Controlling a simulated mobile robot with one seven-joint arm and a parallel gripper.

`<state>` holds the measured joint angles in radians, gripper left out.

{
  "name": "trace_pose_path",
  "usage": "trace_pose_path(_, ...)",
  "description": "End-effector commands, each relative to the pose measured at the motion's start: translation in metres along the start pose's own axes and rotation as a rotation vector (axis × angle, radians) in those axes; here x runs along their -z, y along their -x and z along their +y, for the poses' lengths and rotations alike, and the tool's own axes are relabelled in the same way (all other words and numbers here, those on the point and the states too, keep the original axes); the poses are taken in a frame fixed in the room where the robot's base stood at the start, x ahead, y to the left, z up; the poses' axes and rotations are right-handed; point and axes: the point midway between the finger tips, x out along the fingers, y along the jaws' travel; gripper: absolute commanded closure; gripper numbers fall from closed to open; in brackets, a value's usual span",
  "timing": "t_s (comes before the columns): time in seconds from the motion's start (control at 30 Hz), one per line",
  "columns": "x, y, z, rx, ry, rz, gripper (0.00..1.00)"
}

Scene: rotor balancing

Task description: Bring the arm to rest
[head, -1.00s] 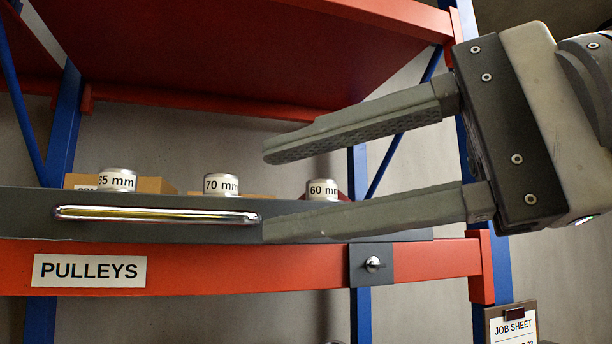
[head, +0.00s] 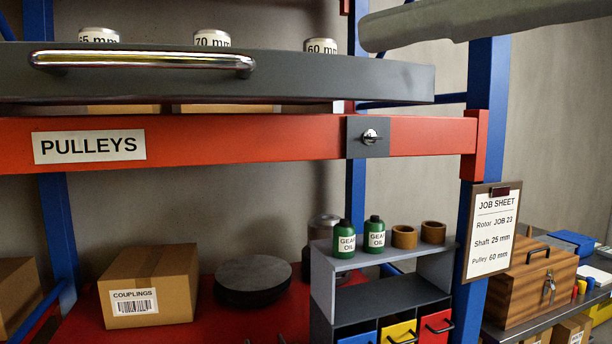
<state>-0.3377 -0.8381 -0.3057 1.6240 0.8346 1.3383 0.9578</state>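In the head view one finger of my gripper (head: 480,22) crosses the top right, in front of the rack's blue post. The rest of my gripper is out of the frame, so its opening cannot be seen. Nothing shows held against the visible finger. The finger is above and right of the grey pulley drawer (head: 300,72), which has a chrome handle (head: 140,62). Three pulleys stand in a row behind the drawer front: one with a partly hidden label (head: 99,36), the 70 mm pulley (head: 212,39) and the 60 mm pulley (head: 320,45).
Lower down are a couplings box (head: 148,285), green oil bottles (head: 344,240) and a small drawer unit (head: 323,280). A job sheet (head: 491,230) hangs on the right post, near a wooden chest (head: 528,283).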

Motion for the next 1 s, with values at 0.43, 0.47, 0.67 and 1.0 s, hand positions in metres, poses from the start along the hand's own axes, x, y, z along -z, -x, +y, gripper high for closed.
trace_pose_path(0.43, 0.134, -0.089, 0.211, -0.618, 0.415, 0.282, 0.56)
trace_pose_path(0.47, 0.142, -0.089, 0.232, -0.683, 0.462, 0.285, 0.56)
trace_pose_path(0.67, 0.178, -0.075, 0.346, -1.057, 0.736, 0.204, 0.56)
trace_pose_path(1.0, 0.188, -0.058, 0.4, -1.24, 0.888, 0.096, 0.56)
